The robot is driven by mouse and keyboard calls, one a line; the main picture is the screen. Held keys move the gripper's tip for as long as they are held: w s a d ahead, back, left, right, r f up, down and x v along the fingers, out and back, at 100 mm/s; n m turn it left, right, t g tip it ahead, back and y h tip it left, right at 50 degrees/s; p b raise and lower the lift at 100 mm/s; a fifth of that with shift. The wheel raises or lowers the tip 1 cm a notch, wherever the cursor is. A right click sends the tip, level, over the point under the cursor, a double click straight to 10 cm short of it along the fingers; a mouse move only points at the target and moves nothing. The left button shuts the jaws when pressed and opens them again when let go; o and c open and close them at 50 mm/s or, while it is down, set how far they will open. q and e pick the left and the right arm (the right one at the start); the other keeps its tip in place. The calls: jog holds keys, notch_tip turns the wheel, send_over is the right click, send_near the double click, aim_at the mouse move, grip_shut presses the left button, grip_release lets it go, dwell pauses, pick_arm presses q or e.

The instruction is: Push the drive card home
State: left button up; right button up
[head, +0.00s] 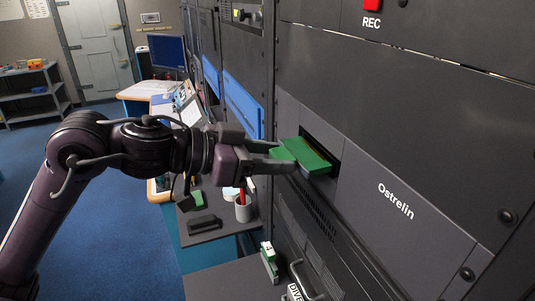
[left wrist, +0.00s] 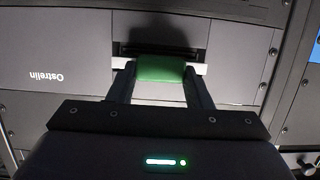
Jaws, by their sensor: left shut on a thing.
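The green drive card (head: 308,157) is partly inside the dark slot (head: 322,146) of the panel marked Ostrelin, with its outer part sticking out. My left gripper (head: 275,159) is shut on the card's outer end. In the left wrist view the card (left wrist: 161,70) sits between the two fingers (left wrist: 161,88), in front of the slot (left wrist: 160,48). How deep the card's inner end reaches is hidden inside the slot. My right gripper is not in view.
Below the slot are a grey shelf (head: 225,281), a small green item tagged 4 (head: 269,259) and a metal handle (head: 303,277). A cup with a red item (head: 243,208) stands farther back. Blue floor (head: 110,230) is open at left.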

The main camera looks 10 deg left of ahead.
aim_at(300, 152)
pick_arm(q)
jog(key=shift+w+d+r+p, duration=0.1)
jog(key=shift+w+d+p, duration=0.55)
jog(key=shift+d, duration=0.35)
jog(key=shift+w+d+p, duration=0.65)
jog(key=shift+d, duration=0.3)
jog(key=o, duration=1.2)
jog(key=shift+o, duration=0.2)
jog(key=shift+a, duration=0.1)
jog(key=b+v, duration=0.3)
jog(key=v, duration=0.3)
jog(key=shift+s+a, duration=0.2)
jog(key=shift+s+a+r+b, duration=0.25)
jog(key=shift+s+a+b, duration=0.05)
jog(key=shift+a, duration=0.05)
